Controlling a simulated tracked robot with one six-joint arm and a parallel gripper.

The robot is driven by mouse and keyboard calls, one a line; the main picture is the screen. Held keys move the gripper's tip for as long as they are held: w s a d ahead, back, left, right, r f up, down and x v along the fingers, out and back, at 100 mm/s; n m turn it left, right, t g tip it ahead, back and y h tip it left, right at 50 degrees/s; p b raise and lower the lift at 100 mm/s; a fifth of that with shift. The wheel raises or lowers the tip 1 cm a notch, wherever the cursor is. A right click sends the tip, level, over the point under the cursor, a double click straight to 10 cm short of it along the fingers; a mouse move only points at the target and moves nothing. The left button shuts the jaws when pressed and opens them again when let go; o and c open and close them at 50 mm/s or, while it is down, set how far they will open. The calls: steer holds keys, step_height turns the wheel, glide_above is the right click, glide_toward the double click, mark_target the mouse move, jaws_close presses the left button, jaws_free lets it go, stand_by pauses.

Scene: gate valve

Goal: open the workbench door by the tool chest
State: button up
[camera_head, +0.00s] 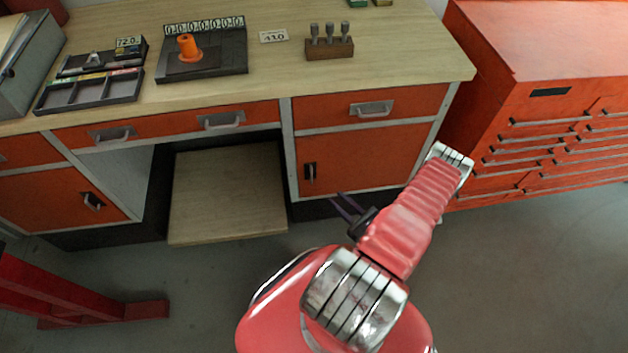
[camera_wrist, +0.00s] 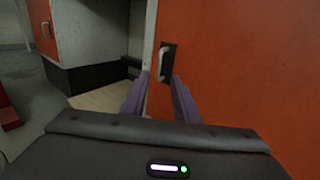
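The workbench door by the tool chest is an orange panel (camera_head: 371,160) under a drawer at the bench's right end, and it looks closed. Its upright handle (camera_head: 309,172) is near the door's left edge. In the wrist view the door (camera_wrist: 250,70) fills the right side, and its pale handle on a dark plate (camera_wrist: 167,62) stands just beyond my fingertips. My gripper (camera_head: 342,203) points at the door from the front, low and slightly right of the handle. In the wrist view my gripper (camera_wrist: 160,80) has its two purple-grey fingers apart, with nothing between them.
The red tool chest (camera_head: 500,85) stands right of the bench. Left of the door is an open knee space with a wooden board (camera_head: 228,190) low down. A red frame (camera_head: 80,300) lies at the lower left. Grey floor (camera_head: 540,270) is clear at the right.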

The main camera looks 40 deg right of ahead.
mark_target(312, 178)
steer(key=w, duration=1.3)
steer(key=shift+d, duration=0.1)
steer(key=shift+c, duration=0.5)
jaws_close()
stand_by(0.4)
